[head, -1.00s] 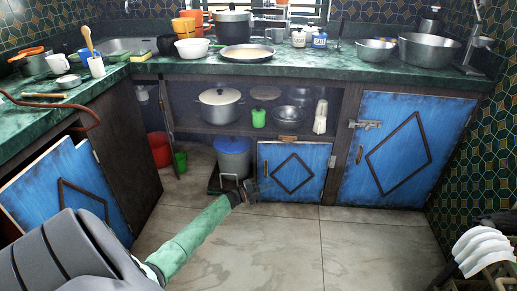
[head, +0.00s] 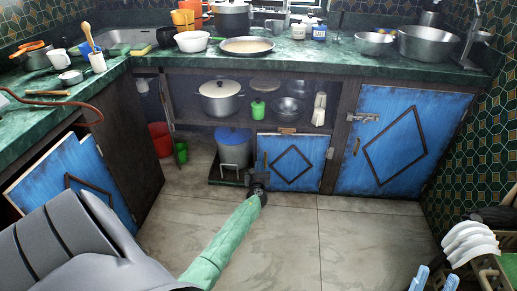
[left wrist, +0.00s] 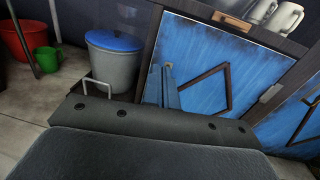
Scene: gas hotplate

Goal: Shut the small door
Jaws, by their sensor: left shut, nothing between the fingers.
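The small blue door (head: 291,170), with a dark diamond trim, is at the middle of the lower cabinet. It looks close to its frame; I cannot tell whether it is fully closed. My left gripper (head: 265,163) is at the door's left edge, low in front of it. In the left wrist view its blue fingers (left wrist: 170,82) are together and empty, overlapping the left part of the small door (left wrist: 215,65). I cannot tell if they touch it. My right gripper (head: 434,279) shows at the bottom right edge, its two blue fingertips apart, far from the door.
A grey pot with a blue lid (head: 234,150) stands on a dark base left of the small door. A larger blue door (head: 405,145) with a latch is to the right. A dish rack with white plates (head: 468,243) is at lower right. The floor in front is clear.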

